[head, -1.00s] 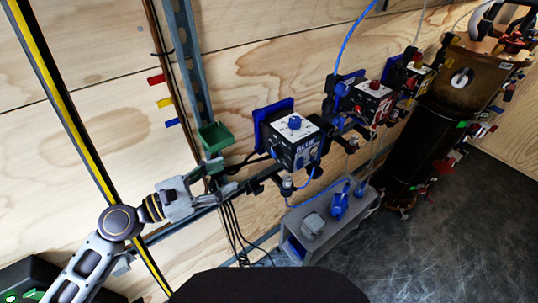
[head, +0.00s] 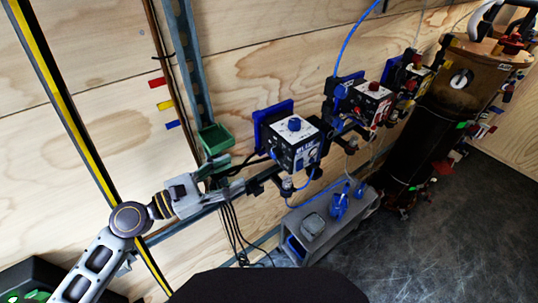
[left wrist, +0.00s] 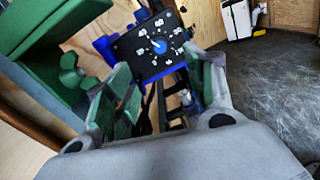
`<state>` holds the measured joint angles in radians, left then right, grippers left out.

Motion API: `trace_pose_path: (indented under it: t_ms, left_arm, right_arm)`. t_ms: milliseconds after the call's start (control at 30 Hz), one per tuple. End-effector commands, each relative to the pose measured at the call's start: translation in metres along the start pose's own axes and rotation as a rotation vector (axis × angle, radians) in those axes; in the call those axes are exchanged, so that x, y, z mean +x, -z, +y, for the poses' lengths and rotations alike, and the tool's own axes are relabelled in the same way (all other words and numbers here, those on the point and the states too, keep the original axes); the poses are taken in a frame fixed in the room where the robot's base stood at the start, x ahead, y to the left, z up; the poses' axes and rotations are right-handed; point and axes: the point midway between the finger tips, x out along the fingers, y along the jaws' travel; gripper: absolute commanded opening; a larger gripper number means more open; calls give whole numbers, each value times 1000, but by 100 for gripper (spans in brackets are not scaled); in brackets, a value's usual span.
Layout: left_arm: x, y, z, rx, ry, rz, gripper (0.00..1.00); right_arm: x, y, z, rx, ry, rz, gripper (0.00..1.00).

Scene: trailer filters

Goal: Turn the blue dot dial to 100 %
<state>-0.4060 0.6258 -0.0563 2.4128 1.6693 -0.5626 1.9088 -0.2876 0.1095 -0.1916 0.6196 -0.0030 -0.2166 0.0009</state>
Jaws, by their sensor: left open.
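My left gripper (head: 220,177) is left of the box in the head view, apart from the dial. In the left wrist view its fingers (left wrist: 168,82) are spread, with nothing held between them. My right gripper is not in view.
A green bin (head: 214,139) hangs close above my left gripper and fills the upper left of the wrist view. A red-dialled box (head: 371,104) is on the right along the rail. A grey crate (head: 294,219) stands below; the floor (head: 440,235) at right is clear.

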Motion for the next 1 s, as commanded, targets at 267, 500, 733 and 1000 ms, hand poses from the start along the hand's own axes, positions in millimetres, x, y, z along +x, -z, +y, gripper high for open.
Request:
trace_pose_path:
  t_ms: [267, 500, 733, 1000]
  left_arm:
    - [19, -2, 1, 1, -2, -2, 54]
    - [36, -2, 0, 2, 0, -1, 54]
    - [54, -2, 1, 1, -1, -2, 54]
    - [77, -2, 1, 1, -2, -2, 54]
  right_arm:
    - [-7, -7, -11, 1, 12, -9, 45]
    - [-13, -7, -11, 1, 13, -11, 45]
    - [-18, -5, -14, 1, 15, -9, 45]
    - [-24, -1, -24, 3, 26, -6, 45]
